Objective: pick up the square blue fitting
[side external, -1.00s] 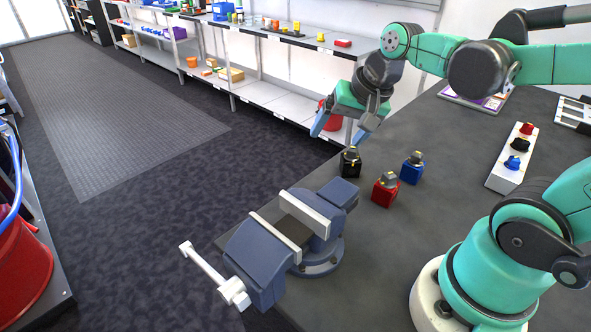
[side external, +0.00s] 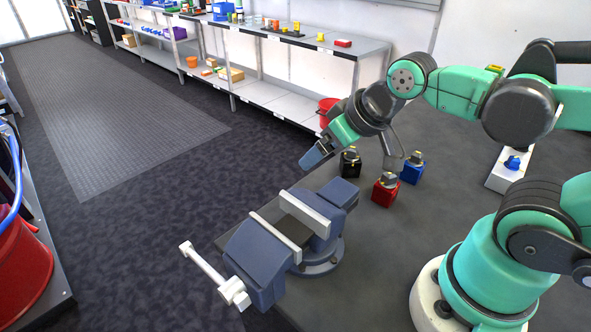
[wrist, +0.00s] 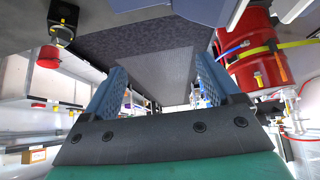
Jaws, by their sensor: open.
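The square blue fitting (side external: 411,173) stands on the dark table, with a grey and yellow top. It is at the right of a row with a square red fitting (side external: 384,191) and a square black fitting (side external: 349,162). My gripper (side external: 312,159) is tilted down to the left, above the table's left edge near the black fitting, apart from the blue one. In the wrist view my gripper (wrist: 160,78) shows two blue fingers spread with nothing between them. The blue fitting cannot be made out there; the black fitting (wrist: 62,22) shows at upper left.
A blue-grey vise (side external: 285,245) stands on the table's near left corner. A white block (side external: 503,175) with a small blue piece (side external: 513,162) is at right, partly behind my arm. Shelves (side external: 270,75) line the wall. Bare table lies right of the red fitting.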

